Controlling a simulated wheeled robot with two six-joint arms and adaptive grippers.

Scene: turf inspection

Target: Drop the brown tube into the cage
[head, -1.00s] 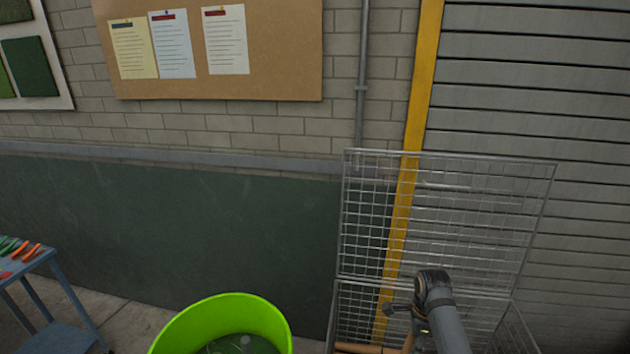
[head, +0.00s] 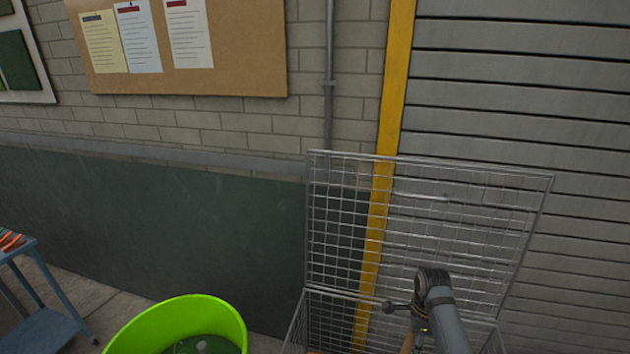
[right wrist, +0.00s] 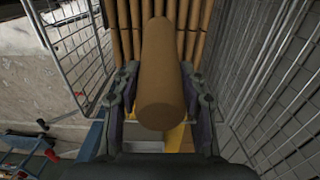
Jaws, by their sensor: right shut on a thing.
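The brown tube (right wrist: 160,75) is held lengthwise between the fingers of my right gripper (right wrist: 160,92), which is shut on it in the right wrist view. The cage (head: 335,325) is grey wire mesh at the bottom of the head view, with a mesh panel (head: 425,215) standing up at its back. Its mesh walls show on both sides of the tube in the wrist view (right wrist: 275,85). My right arm reaches over the cage in the head view and hides part of it. How high the tube is above the cage floor I cannot tell. My left gripper is not in view.
Several similar brown tubes (right wrist: 122,35) lie side by side beyond the held one. A lime-green tub (head: 180,315) stands left of the cage. A blue table (head: 45,325) with orange-handled things is at the far left. A wall with a yellow post (head: 391,90) is behind.

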